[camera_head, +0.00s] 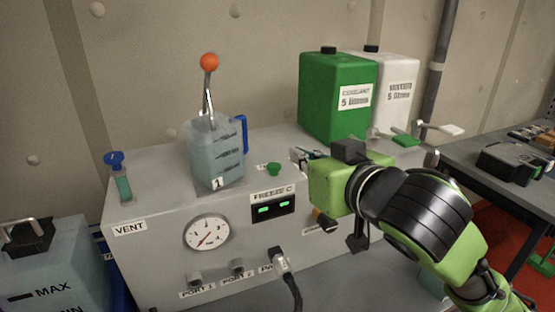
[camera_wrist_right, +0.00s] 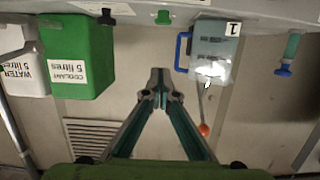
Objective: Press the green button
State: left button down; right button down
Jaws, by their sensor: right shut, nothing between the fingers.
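The green button (camera_head: 273,169) is a small green knob on top of the grey machine (camera_head: 150,205), behind the panel with two green displays. It also shows near the top of the right wrist view (camera_wrist_right: 163,17), which is upside down. My right gripper (camera_head: 298,156) is shut and empty. Its fingertips are just right of the button in the head view and appear apart from it. In the wrist view the shut fingertips (camera_wrist_right: 160,82) are in line with the button, with a gap between them. My left gripper is in neither view.
A clear jug (camera_head: 215,155) with an orange-topped lever (camera_head: 209,62) stands left of the button. A green coolant can (camera_head: 338,98) and a white water can (camera_head: 398,85) stand behind my right gripper. A blue-topped vent tube (camera_head: 115,160) is at the far left.

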jog(key=p, duration=0.3)
send_over(277, 169)
jog(key=shift+s+d+f, duration=0.1)
jog(key=shift+s+f, duration=0.05)
jog(key=shift+f, duration=0.45)
jog(key=shift+s+d+f, duration=0.1)
jog(key=shift+s+f, duration=0.05)
jog(key=shift+f, duration=0.4)
notch_tip(277, 169, down, 3)
jog(key=shift+s+r+p, duration=0.1)
jog(key=shift+s+p, duration=0.05)
jog(key=shift+p, duration=0.15)
jog(key=shift+s+d+f, duration=0.1)
jog(key=shift+f, duration=0.55)
jog(key=shift+f, duration=0.95)
